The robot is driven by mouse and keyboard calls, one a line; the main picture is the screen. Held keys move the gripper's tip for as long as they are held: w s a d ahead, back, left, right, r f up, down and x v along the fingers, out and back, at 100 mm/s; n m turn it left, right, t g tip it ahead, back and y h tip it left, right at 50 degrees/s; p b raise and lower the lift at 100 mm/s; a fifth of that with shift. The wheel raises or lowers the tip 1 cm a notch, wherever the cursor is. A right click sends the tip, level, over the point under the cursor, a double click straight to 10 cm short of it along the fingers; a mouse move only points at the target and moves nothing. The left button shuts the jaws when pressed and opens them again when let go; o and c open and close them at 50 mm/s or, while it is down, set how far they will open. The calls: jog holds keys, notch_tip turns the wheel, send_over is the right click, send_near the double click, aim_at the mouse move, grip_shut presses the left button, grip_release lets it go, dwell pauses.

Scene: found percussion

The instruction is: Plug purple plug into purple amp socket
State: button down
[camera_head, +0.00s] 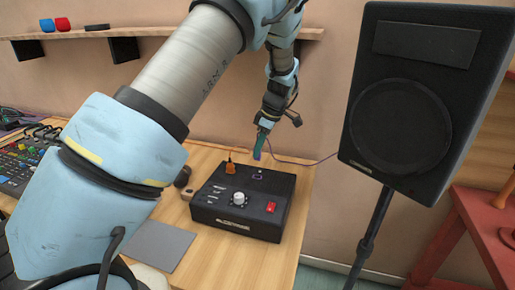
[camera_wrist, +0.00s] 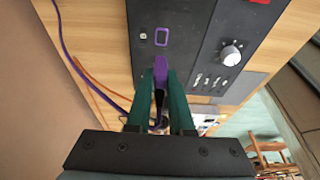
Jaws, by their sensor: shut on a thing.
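My gripper (camera_head: 260,142) is shut on the purple plug (camera_head: 257,154), just above the back part of the black amp (camera_head: 228,222). In the wrist view the purple plug (camera_wrist: 160,72) is held between the two green fingers of my gripper (camera_wrist: 163,85). The purple amp socket (camera_wrist: 161,37), a purple-rimmed square, lies beyond the plug's tip on the amp (camera_wrist: 182,20). It also shows in the head view (camera_head: 258,176), below the plug. Plug and socket look apart. The purple cable (camera_wrist: 85,73) runs off to the left in the wrist view.
An orange plug (camera_head: 231,168) sits in the amp beside the purple socket, with its orange cable (camera_wrist: 100,88). A white knob (camera_head: 239,198) and red switch (camera_head: 271,207) are on the amp. A black speaker (camera_head: 420,100) stands at right. A mixer (camera_head: 25,160) is at left.

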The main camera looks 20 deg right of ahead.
jog(key=shift+f, duration=0.15)
jog(key=shift+f+b, duration=1.85)
jog(key=shift+f, duration=0.9)
jog(key=shift+f+b, duration=0.9)
jog(key=shift+f, duration=0.5)
jog(key=c, duration=0.7)
grip_release()
jog(key=shift+r, duration=0.1)
jog(key=b+v, duration=0.3)
jog(key=v, duration=0.7)
jog(key=shift+s+d+r, duration=0.1)
jog(key=shift+r, duration=0.25)
